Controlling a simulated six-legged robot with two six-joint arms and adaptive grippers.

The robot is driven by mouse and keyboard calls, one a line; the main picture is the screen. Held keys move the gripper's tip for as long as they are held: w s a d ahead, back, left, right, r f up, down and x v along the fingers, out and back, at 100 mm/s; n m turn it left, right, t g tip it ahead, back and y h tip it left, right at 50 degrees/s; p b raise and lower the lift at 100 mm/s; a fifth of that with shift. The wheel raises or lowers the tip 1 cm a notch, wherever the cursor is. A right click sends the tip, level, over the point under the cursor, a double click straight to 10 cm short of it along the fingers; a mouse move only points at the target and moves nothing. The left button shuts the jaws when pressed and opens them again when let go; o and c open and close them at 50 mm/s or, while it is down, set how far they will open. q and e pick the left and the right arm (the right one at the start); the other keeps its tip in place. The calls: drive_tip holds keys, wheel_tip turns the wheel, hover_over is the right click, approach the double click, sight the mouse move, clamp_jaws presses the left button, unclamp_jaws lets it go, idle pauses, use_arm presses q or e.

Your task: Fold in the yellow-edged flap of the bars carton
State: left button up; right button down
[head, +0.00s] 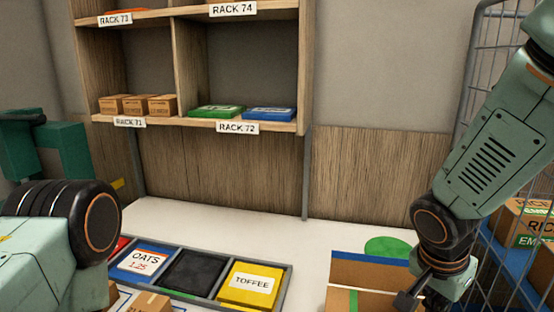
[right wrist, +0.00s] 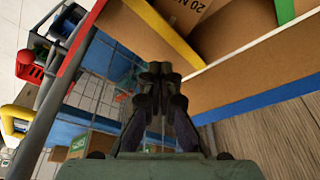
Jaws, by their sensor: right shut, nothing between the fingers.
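The open bars carton (head: 341,300) stands at the lower right of the head view, cut off by the picture's edge. Its blue-edged flap (head: 365,270) is laid outward at the back. A green-edged flap (head: 353,300) lies inward at the left. In the right wrist view the yellow-edged flap (right wrist: 165,28) shows as a brown panel with a yellow strip, tilted over the opening. My right gripper (right wrist: 158,72) is shut and empty, its tips by that flap's near end. I cannot tell whether they touch it. The left arm shows, but its gripper does not.
A divided tray (head: 288,285) with oats and toffee packs lies left of the carton. A wire cage (head: 470,100) with boxes stands close on the right. Shelves (head: 200,122) rise behind. The white table is clear between tray and carton.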

wheel_tip(320, 180, up, 5)
drive_tip(key=p, duration=0.3)
drive_tip(key=shift+r+p, duration=0.1)
drive_tip(key=shift+p, duration=0.2)
